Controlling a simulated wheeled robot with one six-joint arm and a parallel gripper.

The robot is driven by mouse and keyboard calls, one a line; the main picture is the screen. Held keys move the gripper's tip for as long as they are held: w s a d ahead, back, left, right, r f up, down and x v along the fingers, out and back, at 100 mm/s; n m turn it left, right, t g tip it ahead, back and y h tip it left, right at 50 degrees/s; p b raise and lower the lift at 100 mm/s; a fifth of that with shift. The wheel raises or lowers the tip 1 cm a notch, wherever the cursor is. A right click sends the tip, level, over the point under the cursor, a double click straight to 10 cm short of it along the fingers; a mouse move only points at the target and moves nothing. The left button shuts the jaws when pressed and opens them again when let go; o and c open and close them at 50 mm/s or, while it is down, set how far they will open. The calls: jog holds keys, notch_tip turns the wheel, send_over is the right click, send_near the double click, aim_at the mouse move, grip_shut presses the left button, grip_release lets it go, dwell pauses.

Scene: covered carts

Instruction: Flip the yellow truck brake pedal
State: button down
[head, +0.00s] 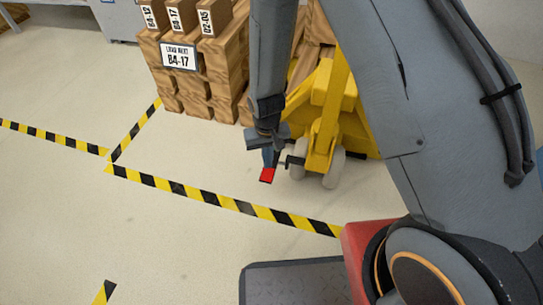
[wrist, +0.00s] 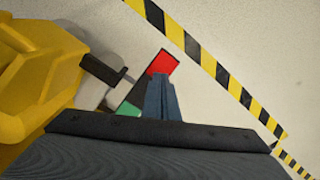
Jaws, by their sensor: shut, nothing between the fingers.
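The yellow truck (head: 330,105) stands at the right of centre in the head view, partly behind my arm; its yellow body (wrist: 35,70) fills the left of the wrist view. Its brake pedal shows a red end (wrist: 163,64) and a green part (wrist: 130,109) in the wrist view, with a black stub (wrist: 103,70) beside it. In the head view only the red end (head: 267,175) shows clearly. My gripper (wrist: 161,82) is shut and empty, its fingertips right at the red end and covering part of the pedal. I cannot tell whether they touch. In the head view my gripper (head: 268,160) hangs just above the red end.
Pale wheels (head: 333,168) stand beside the pedal. Stacked wooden boxes (head: 205,70) with a "Load next B4-17" sign stand behind. Yellow-black floor tape (head: 215,198) crosses in front of the truck. The floor to the left is clear.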

jog(key=shift+r+p, duration=1.7)
jog(key=shift+r, duration=0.35)
jog(key=s+a+r+n, duration=0.15)
jog(key=s+r, duration=0.25)
jog(key=r, duration=0.6)
jog(key=s+a+r+n, duration=0.1)
jog(key=s+a+r, duration=0.25)
jog(key=r, duration=0.65)
jog(key=s+d+r+n+y, duration=0.1)
jog(key=s+r+n+y, duration=0.1)
jog(key=s+r, duration=1.25)
jog(key=d+r+m+h+p, duration=0.1)
jog(key=d+r+m+p, duration=0.2)
jog(key=d+r+p, duration=0.7)
jog(key=d+r+m+h+p, duration=0.1)
jog(key=d+r+m+p, duration=0.2)
jog(key=d+r+p, duration=0.7)
notch_tip(320, 180, up, 5)
jog(key=p, duration=1.2)
jog(key=shift+s+d+p, duration=0.35)
jog(key=shift+s+d, duration=0.05)
